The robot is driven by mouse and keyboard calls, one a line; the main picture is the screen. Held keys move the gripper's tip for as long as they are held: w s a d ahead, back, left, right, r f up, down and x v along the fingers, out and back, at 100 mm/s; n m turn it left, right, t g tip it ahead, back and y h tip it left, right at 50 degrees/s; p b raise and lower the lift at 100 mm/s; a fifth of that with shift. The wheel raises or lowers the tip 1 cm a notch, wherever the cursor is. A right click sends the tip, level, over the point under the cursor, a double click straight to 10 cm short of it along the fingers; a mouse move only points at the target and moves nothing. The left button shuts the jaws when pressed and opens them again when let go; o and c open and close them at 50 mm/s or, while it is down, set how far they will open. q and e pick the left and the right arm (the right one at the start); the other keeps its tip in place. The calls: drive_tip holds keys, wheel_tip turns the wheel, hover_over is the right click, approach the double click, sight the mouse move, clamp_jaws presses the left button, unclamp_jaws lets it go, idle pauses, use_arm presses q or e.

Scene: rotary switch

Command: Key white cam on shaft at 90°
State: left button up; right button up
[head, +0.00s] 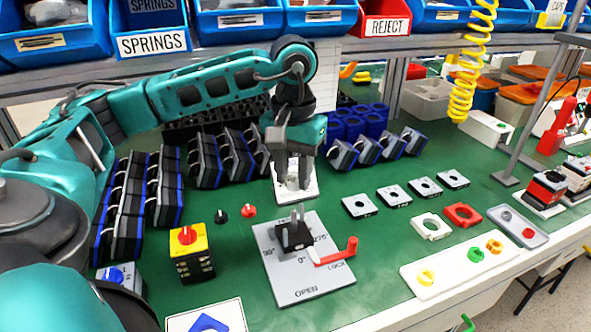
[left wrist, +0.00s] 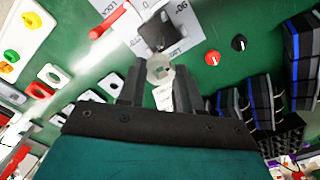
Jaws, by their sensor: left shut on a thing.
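The grey angle plate (head: 305,270) lies on the green bench with a black switch body (head: 292,238) on it. The shaft (head: 294,214) stands up from that body. A red-handled lever (head: 335,253) sits at its right. My left gripper (head: 294,172) is behind the plate, fingers pointing down. In the left wrist view it (left wrist: 161,78) is shut on a small pale round piece with a hole, which looks like the white cam (left wrist: 160,67). The cam is apart from the switch body (left wrist: 157,33). Its angle is hard to read. My right gripper is out of view.
A white tray (head: 450,275) at front right holds yellow, green and orange cams. Black and red knobs (head: 249,211) lie left of the plate, near a yellow-topped switch (head: 189,240). Washer-like plates (head: 425,187) lie to the right.

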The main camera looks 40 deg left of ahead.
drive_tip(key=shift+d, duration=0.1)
use_arm(q)
drive_tip(key=shift+f, duration=0.15)
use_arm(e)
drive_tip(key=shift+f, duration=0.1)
use_arm(q)
drive_tip(key=shift+f+b, duration=0.55)
drive_tip(key=shift+b, duration=0.1)
wheel_tip(320, 180, down, 3)
drive_tip(key=b, duration=0.2)
drive_tip(key=shift+f+b, duration=0.15)
drive_tip(key=shift+b, duration=0.25)
drive_tip(key=shift+f, duration=0.1)
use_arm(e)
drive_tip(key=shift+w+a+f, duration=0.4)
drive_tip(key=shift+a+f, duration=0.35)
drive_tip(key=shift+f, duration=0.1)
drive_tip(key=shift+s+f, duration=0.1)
use_arm(q)
drive_tip(key=shift+f, duration=0.15)
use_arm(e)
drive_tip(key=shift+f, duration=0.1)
